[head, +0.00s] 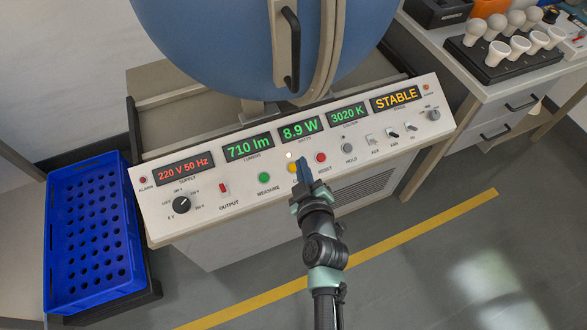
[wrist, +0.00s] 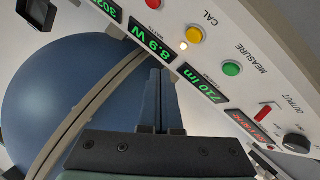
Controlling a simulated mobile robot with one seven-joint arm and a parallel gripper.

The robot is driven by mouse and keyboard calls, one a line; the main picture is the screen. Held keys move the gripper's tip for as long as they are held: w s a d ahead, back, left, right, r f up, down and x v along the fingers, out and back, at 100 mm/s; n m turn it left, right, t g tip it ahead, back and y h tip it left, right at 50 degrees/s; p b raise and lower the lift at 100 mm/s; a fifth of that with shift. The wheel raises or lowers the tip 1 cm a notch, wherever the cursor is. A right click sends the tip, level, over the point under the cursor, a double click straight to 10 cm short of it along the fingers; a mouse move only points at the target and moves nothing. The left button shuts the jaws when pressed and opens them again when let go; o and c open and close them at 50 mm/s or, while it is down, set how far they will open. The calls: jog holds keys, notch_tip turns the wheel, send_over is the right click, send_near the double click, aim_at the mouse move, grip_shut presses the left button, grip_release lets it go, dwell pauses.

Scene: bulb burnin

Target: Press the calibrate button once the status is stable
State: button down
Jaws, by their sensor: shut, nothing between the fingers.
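The sloped white control panel (head: 230,205) has a status display (head: 397,98) reading STABLE in amber. The yellow button (head: 292,168) shows just left of my fingertips in the head view. In the wrist view this yellow button (wrist: 194,35) is labelled CAL, and a small lit white lamp (wrist: 183,46) is beside it. My gripper (head: 303,162) is shut and empty, in front of the panel. In the wrist view the fingertips of my gripper (wrist: 157,73) show below and left of the yellow button. Whether they touch the panel cannot be told.
The green MEASURE button (head: 264,177) and red RESET button (head: 321,157) flank the yellow one. Other displays read 220 V 50 Hz, 710 lm, 8.9 W and 3020 K. A blue sphere (head: 220,40) stands behind. A blue crate (head: 62,230) is left; several bulbs (head: 497,50) sit right.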

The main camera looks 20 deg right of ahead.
jog(key=shift+w+f+b, duration=0.45)
jog(key=shift+f+b, duration=0.2)
jog(key=shift+f, duration=0.15)
jog(key=shift+w+f+b, duration=0.4)
jog(key=shift+f+b, duration=0.2)
jog(key=shift+f, duration=0.25)
jog(key=shift+w+f+b, duration=0.45)
jog(key=shift+f+b, duration=0.2)
jog(key=shift+f, duration=0.15)
jog(key=shift+w+f+b, duration=0.2)
jog(key=shift+f+b, duration=0.2)
jog(key=shift+b, duration=0.2)
jog(key=shift+w+f+b, duration=0.15)
jog(key=shift+f+b, duration=0.25)
jog(key=shift+b, duration=0.1)
dwell(0.5)
jog(key=shift+r, duration=0.1)
jog(key=shift+s+r+p, duration=0.4)
jog(key=shift+r+p, duration=0.15)
jog(key=shift+r, duration=0.15)
jog(key=shift+s+r+p, duration=0.4)
jog(key=shift+r+p, duration=0.15)
jog(key=shift+r, duration=0.2)
jog(key=shift+s+r+p, duration=0.35)
jog(key=shift+r+p, duration=0.25)
jog(key=shift+r, duration=0.15)
jog(key=shift+s+r+p, duration=0.4)
jog(key=shift+r+p, duration=0.15)
jog(key=shift+r, duration=0.2)
